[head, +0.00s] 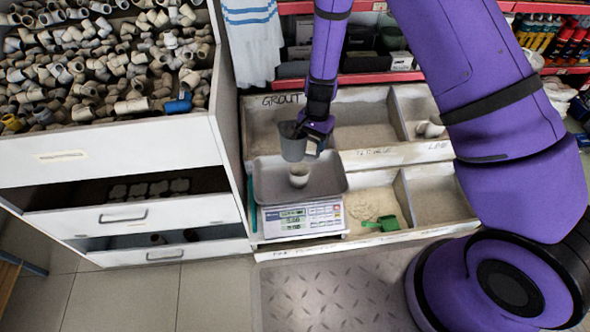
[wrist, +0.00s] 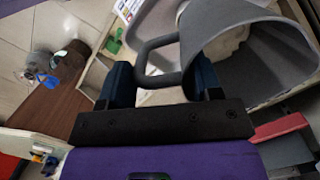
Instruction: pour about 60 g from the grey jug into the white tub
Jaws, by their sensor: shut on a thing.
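My gripper (head: 318,130) is shut on the handle of the grey jug (head: 293,143). The jug looks close to upright in the head view. No falling stream can be made out. The scale's display digits are too small to read.
Open bins labelled grout and others (head: 365,155) surround the scale on the right and behind. A green scoop (head: 385,223) lies in a front bin. A white drawer cabinet (head: 115,180) stands close on the left, topped with pipe fittings. Red shelving (head: 385,78) stands behind.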

